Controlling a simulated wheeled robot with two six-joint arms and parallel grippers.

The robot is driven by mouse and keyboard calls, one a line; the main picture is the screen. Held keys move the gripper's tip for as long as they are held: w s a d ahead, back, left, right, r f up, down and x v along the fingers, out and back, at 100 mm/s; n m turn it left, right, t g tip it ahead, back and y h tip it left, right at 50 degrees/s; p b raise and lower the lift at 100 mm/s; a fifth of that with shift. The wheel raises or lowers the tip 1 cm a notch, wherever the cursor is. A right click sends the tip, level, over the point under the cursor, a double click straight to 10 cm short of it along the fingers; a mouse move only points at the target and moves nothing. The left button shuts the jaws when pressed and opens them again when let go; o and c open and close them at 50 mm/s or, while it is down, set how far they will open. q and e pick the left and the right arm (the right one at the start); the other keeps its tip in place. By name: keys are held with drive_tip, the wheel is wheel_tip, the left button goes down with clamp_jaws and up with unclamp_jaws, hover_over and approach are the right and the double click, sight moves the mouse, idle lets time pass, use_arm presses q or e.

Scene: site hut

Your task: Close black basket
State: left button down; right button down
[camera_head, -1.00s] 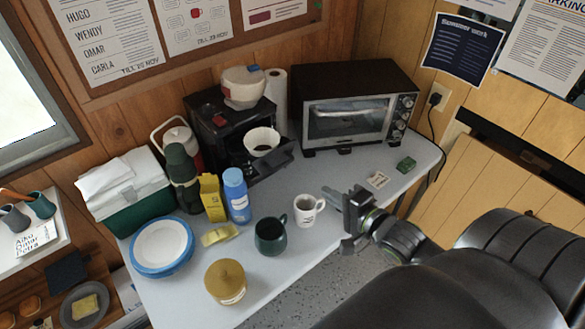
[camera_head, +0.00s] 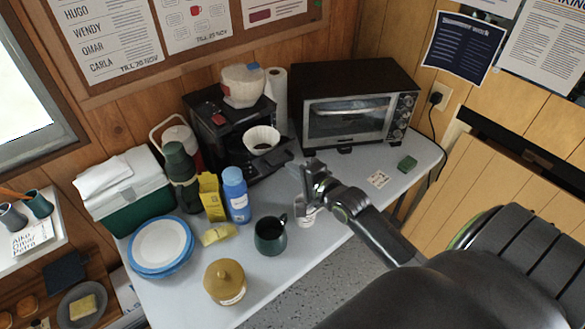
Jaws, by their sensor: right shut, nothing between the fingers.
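The black basket (camera_head: 283,156) juts out from the front of the black coffee maker (camera_head: 208,117) on the table. A white paper filter (camera_head: 261,136) with dark grounds sits in it. My right gripper (camera_head: 305,169) is shut and empty, just right of and in front of the basket's outer end. I cannot tell whether it touches the basket. My right gripper and arm partly cover the white mug (camera_head: 306,217). My left gripper is not in view.
A toaster oven (camera_head: 350,118) stands right of the coffee maker. A blue bottle (camera_head: 236,195), a yellow box (camera_head: 212,196) and a dark green mug (camera_head: 270,236) stand left of my right gripper.

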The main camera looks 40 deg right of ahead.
drive_tip(key=shift+w+f, duration=0.1)
drive_tip(key=shift+w, duration=0.2)
drive_tip(key=shift+w, duration=0.1)
drive_tip(key=b, duration=0.1)
approach(254, 135)
drive_tip(key=x, duration=0.6)
drive_tip(key=shift+w+f, duration=0.15)
drive_tip(key=shift+f, duration=0.3)
drive_tip(key=shift+w+d, duration=0.1)
drive_tip(key=shift+r, duration=0.3)
drive_tip(key=shift+r, duration=0.15)
